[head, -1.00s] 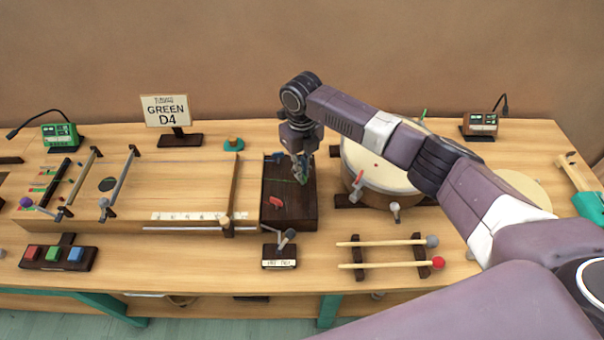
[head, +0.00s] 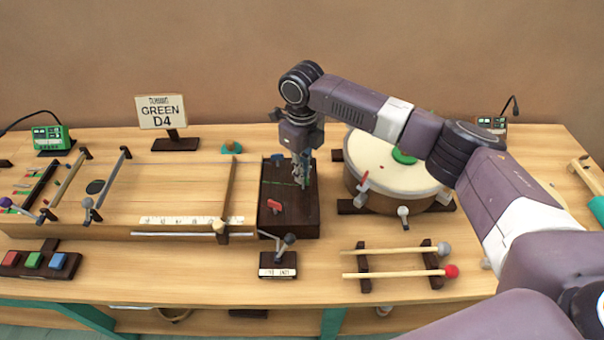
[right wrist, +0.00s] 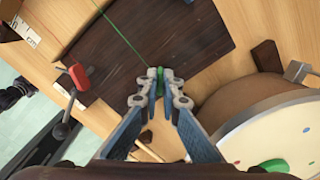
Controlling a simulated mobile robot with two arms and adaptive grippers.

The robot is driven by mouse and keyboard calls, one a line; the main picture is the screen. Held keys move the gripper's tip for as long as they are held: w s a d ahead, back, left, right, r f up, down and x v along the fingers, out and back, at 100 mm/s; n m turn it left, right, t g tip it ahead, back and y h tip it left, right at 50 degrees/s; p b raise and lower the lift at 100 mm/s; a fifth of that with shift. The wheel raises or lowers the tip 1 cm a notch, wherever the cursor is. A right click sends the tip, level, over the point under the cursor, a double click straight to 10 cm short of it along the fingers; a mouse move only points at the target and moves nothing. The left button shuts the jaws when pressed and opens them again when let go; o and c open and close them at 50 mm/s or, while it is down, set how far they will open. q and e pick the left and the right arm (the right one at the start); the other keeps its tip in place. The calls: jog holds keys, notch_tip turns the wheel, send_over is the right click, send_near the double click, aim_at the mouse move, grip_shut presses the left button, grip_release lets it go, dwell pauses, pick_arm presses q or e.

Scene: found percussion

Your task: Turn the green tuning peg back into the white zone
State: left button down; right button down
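The green tuning peg (right wrist: 160,72) stands on the dark wooden peg block (right wrist: 190,35), and a green string runs to it in the right wrist view. My right gripper (right wrist: 160,78) has its two fingertips closed on either side of the peg. In the head view this gripper (head: 302,178) reaches down over the right side of the peg block (head: 285,222) and mostly hides the green peg. A red peg (head: 274,207) is on the same block, nearer the front. I cannot make out the white zone. My left gripper is not in view.
A round drum (head: 385,185) stands close to the right of the block. A small stand (head: 278,262) and two mallets on a rack (head: 400,262) lie in front. The long stringed board (head: 160,190) adjoins on the left. A "GREEN D4" sign (head: 161,112) stands behind.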

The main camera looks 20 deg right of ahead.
jog(key=c, duration=2.2)
grip_release()
jog(key=shift+o, duration=0.2)
notch_tip(320, 180, up, 12)
